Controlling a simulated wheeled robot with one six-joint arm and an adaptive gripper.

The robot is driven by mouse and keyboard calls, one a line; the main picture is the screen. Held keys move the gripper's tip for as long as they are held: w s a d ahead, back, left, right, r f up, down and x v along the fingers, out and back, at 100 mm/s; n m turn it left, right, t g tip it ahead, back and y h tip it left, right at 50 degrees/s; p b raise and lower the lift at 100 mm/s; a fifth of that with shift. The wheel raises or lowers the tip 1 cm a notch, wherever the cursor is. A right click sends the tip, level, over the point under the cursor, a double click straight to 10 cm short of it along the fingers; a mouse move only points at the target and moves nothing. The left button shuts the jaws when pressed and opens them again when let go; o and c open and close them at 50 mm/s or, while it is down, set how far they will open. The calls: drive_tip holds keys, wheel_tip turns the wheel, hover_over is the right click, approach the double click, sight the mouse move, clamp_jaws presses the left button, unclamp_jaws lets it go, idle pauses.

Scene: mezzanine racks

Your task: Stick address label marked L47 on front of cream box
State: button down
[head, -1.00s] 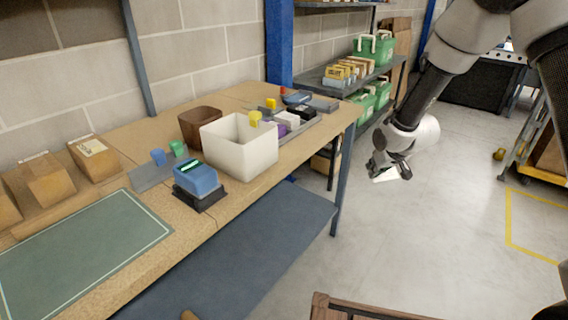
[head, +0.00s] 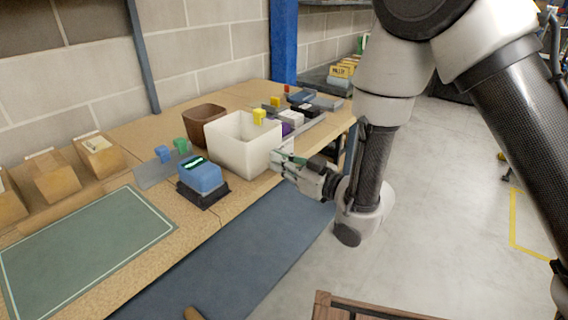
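The cream box (head: 228,150) stands open-topped on the workbench near its front edge, upright, in the middle of the head view. My gripper (head: 279,163) is at the box's right side, its fingers pointing left toward the box. A small pale label (head: 286,146) shows at the fingertips, and the gripper looks shut on it. Its marking is too small to read. I cannot tell whether the label touches the box wall.
A blue label printer (head: 200,178) on a dark base sits left of the box. A brown bin (head: 202,122) stands behind it. Grey trays with small coloured items lie to the right. Cardboard boxes (head: 100,155) and a green mat (head: 85,245) are at left.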

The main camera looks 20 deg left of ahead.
drive_tip(key=shift+x, duration=2.55)
drive_tip(key=shift+w+a+f, duration=0.1)
drive_tip(key=shift+w+a, duration=0.05)
drive_tip(key=shift+a, duration=0.15)
idle(0.7)
drive_tip(key=c, duration=1.6)
unclamp_jaws()
drive_tip(key=shift+o, duration=0.2)
drive_tip(key=o, duration=0.3)
drive_tip(key=shift+v, duration=3.5)
